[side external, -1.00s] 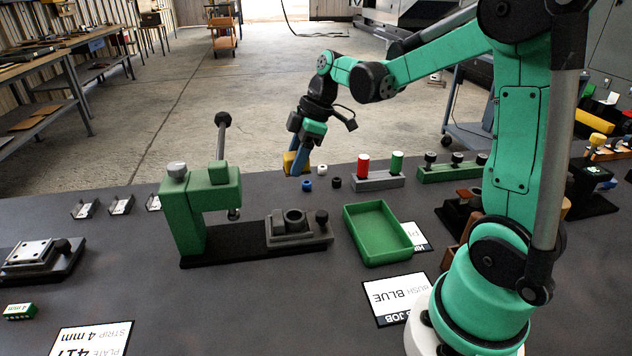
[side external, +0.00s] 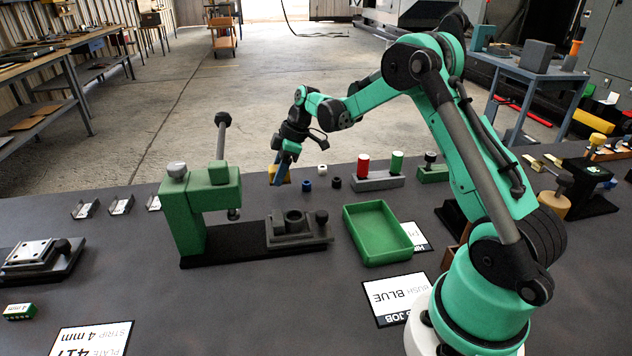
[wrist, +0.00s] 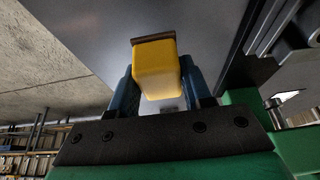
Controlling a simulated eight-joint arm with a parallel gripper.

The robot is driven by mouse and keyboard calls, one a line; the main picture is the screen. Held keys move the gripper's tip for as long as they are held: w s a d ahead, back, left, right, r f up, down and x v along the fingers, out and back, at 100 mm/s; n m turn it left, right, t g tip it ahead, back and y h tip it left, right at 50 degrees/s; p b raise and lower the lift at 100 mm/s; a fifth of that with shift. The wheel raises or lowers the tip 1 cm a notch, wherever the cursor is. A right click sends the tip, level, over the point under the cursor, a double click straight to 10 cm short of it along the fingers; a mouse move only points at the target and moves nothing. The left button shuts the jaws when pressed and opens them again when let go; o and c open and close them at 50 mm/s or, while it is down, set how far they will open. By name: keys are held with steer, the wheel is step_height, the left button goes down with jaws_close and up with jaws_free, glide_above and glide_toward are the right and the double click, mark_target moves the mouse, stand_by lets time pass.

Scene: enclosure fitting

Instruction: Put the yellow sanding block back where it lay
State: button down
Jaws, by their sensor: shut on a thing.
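The yellow sanding block (side external: 284,179) is at the far edge of the dark table, left of the small blue bush. My gripper (side external: 278,172) is shut on it from above. In the side view the block is low, at or just above the table top; I cannot tell whether it touches. In the wrist view the yellow block (wrist: 157,72) sits between the two blue fingers (wrist: 158,90), with a brown layer along its far end. The fingers partly hide the block in the side view.
Blue (side external: 307,185), white (side external: 322,170) and black (side external: 336,183) bushes stand just right of the block. The green press (side external: 192,215) is to the left and nearer. A green tray (side external: 378,252) and a grey stand with red and green cylinders (side external: 377,182) are to the right.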

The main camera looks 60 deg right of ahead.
mark_target(248, 198)
steer(key=w+a, duration=0.3)
steer(key=shift+w+a, duration=0.75)
steer(key=shift+a, duration=0.05)
steer(key=shift+s+d+f, duration=0.1)
steer(key=shift+d+f, duration=0.05)
steer(key=shift+f, duration=1.6)
steer(key=shift+f, duration=0.1)
steer(key=shift+c, duration=1.9)
jaws_free()
